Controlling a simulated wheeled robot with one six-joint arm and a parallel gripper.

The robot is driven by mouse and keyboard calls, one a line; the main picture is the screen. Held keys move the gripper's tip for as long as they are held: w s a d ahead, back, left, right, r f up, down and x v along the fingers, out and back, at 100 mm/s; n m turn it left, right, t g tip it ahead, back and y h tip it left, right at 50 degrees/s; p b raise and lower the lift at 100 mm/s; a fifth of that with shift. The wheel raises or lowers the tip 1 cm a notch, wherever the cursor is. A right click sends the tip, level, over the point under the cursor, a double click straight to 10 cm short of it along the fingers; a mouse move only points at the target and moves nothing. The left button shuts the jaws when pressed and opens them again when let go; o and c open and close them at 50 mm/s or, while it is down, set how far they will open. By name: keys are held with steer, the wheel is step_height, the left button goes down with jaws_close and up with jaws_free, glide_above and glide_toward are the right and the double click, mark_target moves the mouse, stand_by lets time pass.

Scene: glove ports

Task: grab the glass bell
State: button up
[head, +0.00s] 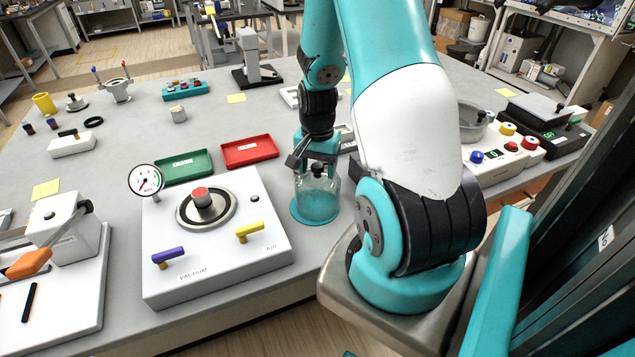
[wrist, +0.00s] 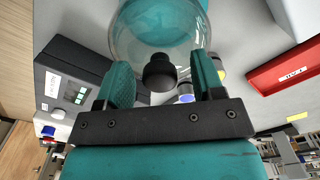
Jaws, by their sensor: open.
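The glass bell (head: 315,193) is a clear dome with a black knob on top, standing on a round teal base on the grey bench. It also shows at the top of the wrist view (wrist: 150,42), with its black knob (wrist: 159,72) pointing toward my gripper. My gripper (head: 312,163) is open at the top of the bell. In the wrist view, its teal fingers (wrist: 163,78) stand on either side of the knob, with a gap on both sides. Whether the fingertips touch the glass cannot be told. Part of the bell's top is hidden by the gripper in the head view.
A white vacuum box (head: 215,270) with a gauge (head: 146,180) and purple and yellow levers stands left of the bell. Green (head: 184,167) and red (head: 249,151) trays lie behind it. A black box with a lit display (wrist: 70,85) is close by in the wrist view.

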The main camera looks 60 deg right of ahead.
steer(key=shift+c, duration=0.2)
jaws_close()
steer(key=shift+r, duration=0.15)
